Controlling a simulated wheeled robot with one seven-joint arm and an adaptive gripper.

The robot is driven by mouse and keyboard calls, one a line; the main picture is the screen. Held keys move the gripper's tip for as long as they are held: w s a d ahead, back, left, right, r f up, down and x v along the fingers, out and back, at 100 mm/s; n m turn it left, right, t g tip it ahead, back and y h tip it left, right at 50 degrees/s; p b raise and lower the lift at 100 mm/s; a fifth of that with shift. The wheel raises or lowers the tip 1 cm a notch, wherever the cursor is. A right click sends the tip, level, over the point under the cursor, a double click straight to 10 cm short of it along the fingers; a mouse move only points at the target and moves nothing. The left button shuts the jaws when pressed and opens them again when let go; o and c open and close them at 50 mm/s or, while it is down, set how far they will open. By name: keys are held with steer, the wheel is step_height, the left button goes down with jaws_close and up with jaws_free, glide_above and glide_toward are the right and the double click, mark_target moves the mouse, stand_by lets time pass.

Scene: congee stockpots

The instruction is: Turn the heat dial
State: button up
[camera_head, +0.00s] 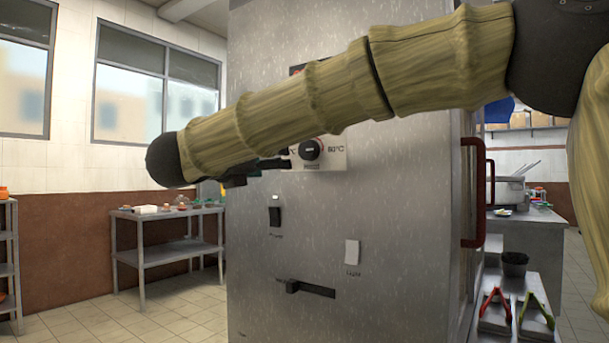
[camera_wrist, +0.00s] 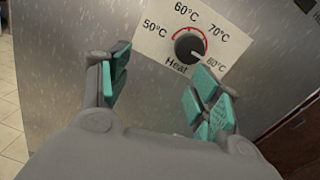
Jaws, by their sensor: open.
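The heat dial (camera_head: 310,149) is a round black knob on a pale plate on the steel cabinet's face. In the wrist view the dial (camera_wrist: 189,45) shows above and between my fingertips, nearer the right one. Its plate (camera_wrist: 158,32) reads 50°C, 60°C, 70°C and 80°C, with a red arc and the word Heat. My gripper (camera_wrist: 158,84) is open and empty, its teal-padded fingers apart and not visibly around the dial. In the head view my arm crosses in front of the cabinet and hides part of the plate; the fingers are mostly hidden there.
The steel cabinet (camera_head: 340,220) also carries a black switch (camera_head: 275,216), a white light switch (camera_head: 352,253) and a slider (camera_head: 305,288) below the dial. A red handle (camera_head: 475,195) sticks out at its right side. A side table (camera_head: 160,235) stands at left, with open floor before it.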

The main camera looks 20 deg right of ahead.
mark_target(308, 150)
steer(key=s+r+m+g+b, duration=0.1)
steer(key=s+r+m+b, duration=0.1)
steer(key=s+r+m, duration=0.15)
steer(key=b+x, duration=0.2)
steer(key=x, duration=0.8)
steer(key=shift+s+d+r+n, duration=0.15)
steer(key=shift+s+d+n, duration=0.05)
steer(key=shift+d+n, duration=0.2)
steer(key=c, duration=1)
